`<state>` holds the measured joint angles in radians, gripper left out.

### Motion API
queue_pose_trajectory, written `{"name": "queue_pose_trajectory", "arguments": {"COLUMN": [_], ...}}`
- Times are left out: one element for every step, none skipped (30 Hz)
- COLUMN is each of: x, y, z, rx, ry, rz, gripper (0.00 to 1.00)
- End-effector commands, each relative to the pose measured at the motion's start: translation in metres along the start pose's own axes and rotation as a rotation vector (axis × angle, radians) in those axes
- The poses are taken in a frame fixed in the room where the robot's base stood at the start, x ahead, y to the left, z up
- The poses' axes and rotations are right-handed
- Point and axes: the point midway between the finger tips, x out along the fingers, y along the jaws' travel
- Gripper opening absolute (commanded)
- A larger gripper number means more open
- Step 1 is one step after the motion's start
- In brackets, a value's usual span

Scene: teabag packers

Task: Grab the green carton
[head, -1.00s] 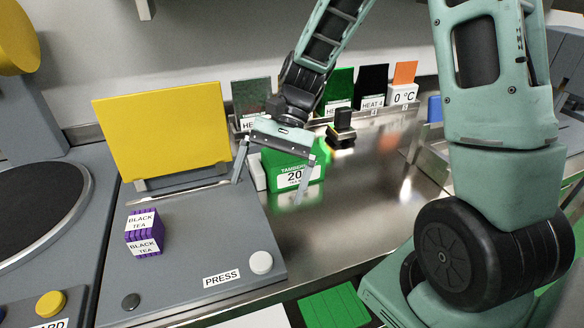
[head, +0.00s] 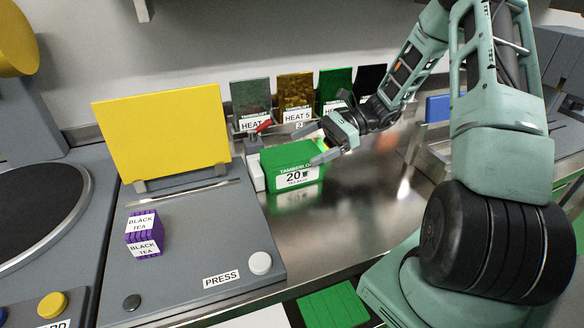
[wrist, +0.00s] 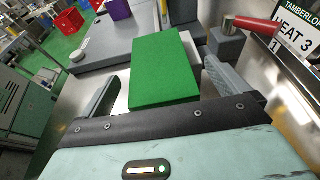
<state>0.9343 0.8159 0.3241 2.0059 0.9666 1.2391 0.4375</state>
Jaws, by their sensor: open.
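The green carton (head: 294,171), with a white label reading 20, stands on the steel counter right of the grey press board. In the wrist view the carton (wrist: 165,72) shows its plain green top, lying ahead of and partly between the finger tips. My gripper (head: 326,140) is open at the carton's right side, its fingers pointing left. In the wrist view one finger (wrist: 103,97) is left of the carton and the other finger (wrist: 222,74) is right of it. I cannot tell whether either finger touches it.
A white block (head: 255,172) stands against the carton's left side. A grey block with a red handle (head: 256,133) is just behind it. Heat cards line the wall. The counter in front of the carton is clear.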

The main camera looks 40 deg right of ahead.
Motion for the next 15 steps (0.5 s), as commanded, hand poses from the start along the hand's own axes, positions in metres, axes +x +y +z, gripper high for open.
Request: {"name": "queue_pose_trajectory", "arguments": {"x": [0.009,0.014,0.02,0.024,0.028,0.032,0.034,0.036,0.037,0.038,0.038,0.038,0.038,0.038,0.038], "y": [0.002,0.002,0.002,0.002,0.002,0.002,0.002,0.002,0.002,0.002,0.002,0.002,0.002,0.002,0.002], "z": [0.001,0.0,-0.001,-0.001,-0.001,-0.001,-0.002,-0.002,-0.002,-0.002,-0.002,-0.003,-0.003,-0.003,-0.003], "rx": [0.001,0.001,0.001,0.0,-0.001,-0.001,-0.001,-0.001,-0.001,-0.001,-0.001,-0.001,-0.001,-0.002,-0.002], "ry": [-0.003,-0.002,-0.003,-0.002,-0.002,-0.002,-0.001,0.0,0.001,0.001,0.001,0.001,0.001,0.001,0.001], "rz": [0.005,0.005,0.005,0.005,0.005,0.005,0.004,0.003,0.002,0.002,0.002,0.002,0.002,0.002,0.002], "gripper": [1.0,1.0,1.0,1.0,1.0,1.0,1.0,1.0,1.0,1.0,1.0,1.0,1.0,1.0,1.0]}}
